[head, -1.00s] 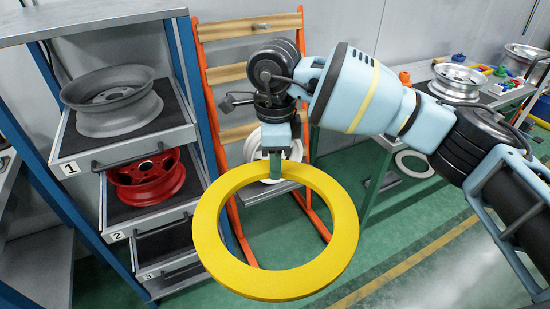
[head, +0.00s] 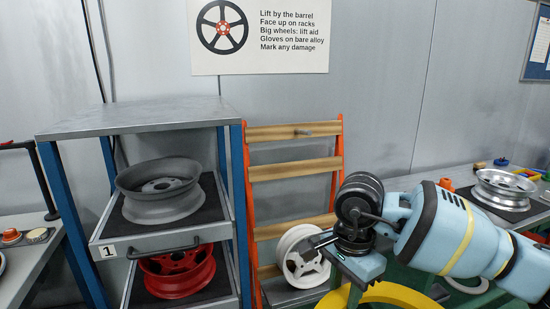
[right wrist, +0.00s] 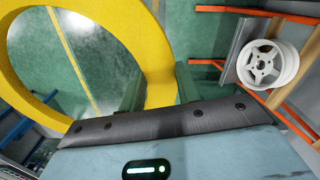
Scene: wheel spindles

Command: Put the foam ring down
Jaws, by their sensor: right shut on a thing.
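The yellow foam ring (head: 385,295) shows only as an arc at the bottom edge of the head view, below my right gripper (head: 355,297). In the right wrist view the ring (right wrist: 157,60) is large at the left, and its near part sits between the green fingers of my right gripper (right wrist: 160,88). The gripper is shut on the ring's band and holds it up in the air above the green floor. Most of the ring is cut off in the head view. My left gripper is in neither view.
A blue-post rack (head: 237,200) at left holds a grey wheel (head: 160,195) above a red wheel (head: 177,272). An orange stand (head: 340,150) with wooden slats holds a white wheel (head: 300,258). A bench with a silver wheel (head: 503,185) is at right.

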